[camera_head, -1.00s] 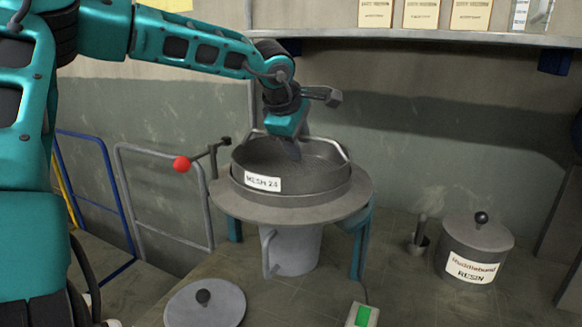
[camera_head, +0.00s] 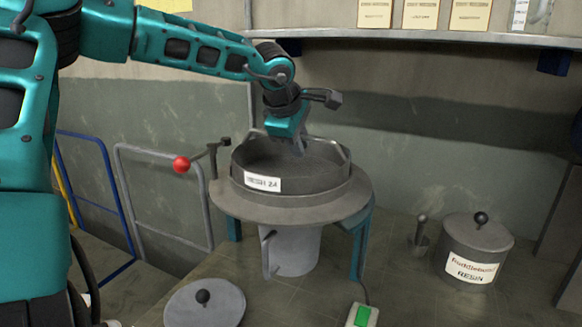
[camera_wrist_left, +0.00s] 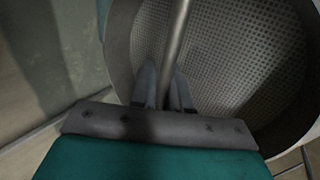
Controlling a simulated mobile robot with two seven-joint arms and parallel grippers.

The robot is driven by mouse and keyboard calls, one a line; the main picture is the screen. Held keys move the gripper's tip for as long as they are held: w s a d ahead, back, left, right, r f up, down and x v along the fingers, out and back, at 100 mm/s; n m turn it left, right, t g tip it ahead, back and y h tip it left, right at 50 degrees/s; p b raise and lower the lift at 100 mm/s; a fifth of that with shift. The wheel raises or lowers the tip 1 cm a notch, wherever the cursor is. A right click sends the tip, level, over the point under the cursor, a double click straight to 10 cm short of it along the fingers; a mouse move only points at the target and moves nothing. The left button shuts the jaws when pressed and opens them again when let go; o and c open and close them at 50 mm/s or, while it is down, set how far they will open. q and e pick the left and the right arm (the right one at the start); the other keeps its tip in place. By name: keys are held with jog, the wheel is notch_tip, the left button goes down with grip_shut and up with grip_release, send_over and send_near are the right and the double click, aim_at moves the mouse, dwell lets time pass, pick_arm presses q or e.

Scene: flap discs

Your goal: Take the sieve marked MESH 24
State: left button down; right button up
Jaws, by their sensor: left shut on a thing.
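The dark grey round sieve (camera_head: 312,181) has a white label reading MESH 24 on its front wall. It sits in the round top of a stand (camera_head: 235,208), above a grey jug (camera_head: 296,252). My left gripper (camera_head: 299,150) reaches down inside the sieve's rim near its far side. In the left wrist view, the left gripper (camera_wrist_left: 163,85) is shut on a thin metal bar (camera_wrist_left: 175,45) that crosses in front of the sieve's mesh (camera_wrist_left: 235,60). The bar appears to be the sieve's handle. My right gripper is not in view.
A lever with a red knob (camera_head: 181,164) sticks out left of the stand. A lidded pot labelled RESIN (camera_head: 490,240) stands at the right. A loose lid (camera_head: 225,305) and a green switch (camera_head: 363,315) lie in front. A shelf (camera_head: 420,38) runs behind.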

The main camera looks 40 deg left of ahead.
pick_arm(q)
jog(key=shift+r, duration=0.15)
notch_tip(320, 180, up, 10)
jog(key=p, duration=0.1)
dwell(0.3)
jog(key=c, duration=1.7)
grip_release()
grip_shut()
